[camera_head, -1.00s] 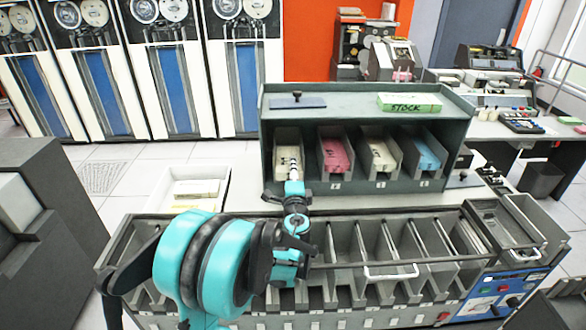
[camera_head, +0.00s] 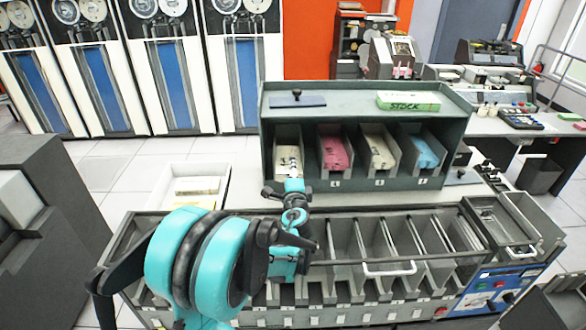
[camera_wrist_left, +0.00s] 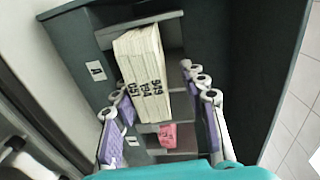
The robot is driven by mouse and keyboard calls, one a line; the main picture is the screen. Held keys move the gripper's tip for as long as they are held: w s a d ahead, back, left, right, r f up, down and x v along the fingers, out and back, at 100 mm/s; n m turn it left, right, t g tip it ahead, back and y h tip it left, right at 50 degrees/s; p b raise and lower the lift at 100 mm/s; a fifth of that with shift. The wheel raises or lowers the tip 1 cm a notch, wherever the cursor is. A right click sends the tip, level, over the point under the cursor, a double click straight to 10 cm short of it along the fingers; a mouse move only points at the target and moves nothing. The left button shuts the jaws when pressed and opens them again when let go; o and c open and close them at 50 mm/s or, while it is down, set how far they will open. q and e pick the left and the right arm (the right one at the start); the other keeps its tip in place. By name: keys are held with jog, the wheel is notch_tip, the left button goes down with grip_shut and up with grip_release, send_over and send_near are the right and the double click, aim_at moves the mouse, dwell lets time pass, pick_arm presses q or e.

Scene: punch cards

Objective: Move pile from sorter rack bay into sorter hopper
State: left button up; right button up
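A cream card pile (camera_head: 287,158) with dark handwritten marks lies in the leftmost bay of the green sorter rack (camera_head: 365,107). In the left wrist view the pile (camera_wrist_left: 140,62) stands just beyond and partly between the fingers. My left gripper (camera_head: 289,184) is at the mouth of that bay. In the wrist view the purple-padded fingers of my left gripper (camera_wrist_left: 162,115) are spread wide and hold nothing. The sorter hopper (camera_head: 492,222) appears as a metal tray at the sorter's right end. My right gripper is not in view.
Pink (camera_head: 334,153), cream (camera_head: 380,153) and blue (camera_head: 424,151) piles fill the other bays. A green stock box (camera_head: 408,102) sits on the rack. The sorter's pockets (camera_head: 400,240) run in front, with a white handle (camera_head: 388,271). A white tray (camera_head: 173,195) lies left.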

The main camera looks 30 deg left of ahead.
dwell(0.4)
pick_arm(q)
jog(key=shift+r, duration=0.45)
jog(key=shift+c, duration=0.2)
grip_shut()
jog(key=shift+f, duration=0.1)
